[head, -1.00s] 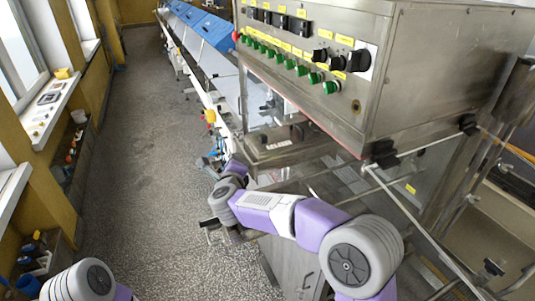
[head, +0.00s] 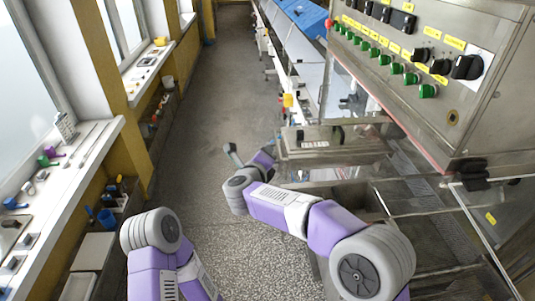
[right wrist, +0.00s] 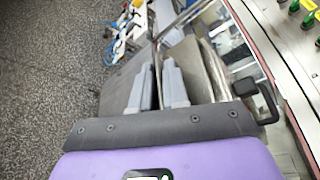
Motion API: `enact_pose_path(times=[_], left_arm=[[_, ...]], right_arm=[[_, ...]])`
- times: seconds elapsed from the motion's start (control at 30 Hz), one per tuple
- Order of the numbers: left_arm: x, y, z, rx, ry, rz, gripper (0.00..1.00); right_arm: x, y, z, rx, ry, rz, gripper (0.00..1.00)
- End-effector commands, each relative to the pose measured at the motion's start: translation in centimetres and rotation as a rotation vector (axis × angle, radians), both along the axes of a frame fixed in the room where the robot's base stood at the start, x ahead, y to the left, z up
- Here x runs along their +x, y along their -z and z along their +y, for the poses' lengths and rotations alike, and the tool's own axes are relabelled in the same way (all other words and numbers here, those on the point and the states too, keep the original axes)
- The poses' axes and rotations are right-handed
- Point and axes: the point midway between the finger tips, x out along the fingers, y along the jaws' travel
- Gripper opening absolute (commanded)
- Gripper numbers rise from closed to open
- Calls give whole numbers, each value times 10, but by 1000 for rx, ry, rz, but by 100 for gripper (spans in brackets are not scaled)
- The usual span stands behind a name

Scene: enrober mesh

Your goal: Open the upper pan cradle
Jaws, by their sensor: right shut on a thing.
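My right gripper (head: 232,153) is at the far end of my purple right arm, beside the near-left corner of the steel machine. In the right wrist view its two grey fingers (right wrist: 157,88) are shut on the edge of a thin metal part (right wrist: 157,62) between them. Metal sheets show on both sides of the fingers. This metal part may belong to the upper pan cradle, but the hand hides much of it and I cannot tell how far it is open. My left arm shows at lower left; its gripper is out of view.
The control box (head: 420,60) with green knobs overhangs on the right. Below it are clear panels and a metal frame. A conveyor line (head: 305,55) with blue covers runs back. The speckled floor (head: 215,110) is free. A windowsill (head: 60,180) with small items lies left.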

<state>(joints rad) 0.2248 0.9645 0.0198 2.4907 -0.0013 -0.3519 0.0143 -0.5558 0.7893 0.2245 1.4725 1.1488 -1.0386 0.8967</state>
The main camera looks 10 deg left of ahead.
Motion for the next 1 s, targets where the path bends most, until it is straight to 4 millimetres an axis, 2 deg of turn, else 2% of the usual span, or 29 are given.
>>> enact_pose_path(times=[0.03, 0.07, 0.1, 0.43, 0.8, 1.0], left_arm=[[0, 0, 0, 0, 0, 0, 38], [0, 0, 0, 0, 0, 0, 38], [0, 0, 0, 0, 0, 0, 38], [0, 2, 0, 0, 0, 0, 38], [0, 12, 0, 0, 0, 0, 38], [0, 13, 0, 0, 0, 0, 38]], right_arm=[[-2, 2, 5, 2, -11, 6, 0], [-2, 2, 5, 2, -11, 6, 17], [-2, 2, 5, 2, -12, 5, 20], [-7, 0, 5, 1, -10, 2, 20], [-63, -13, 10, 2, -9, 2, 20], [-75, -16, 11, 2, -8, 2, 20]])
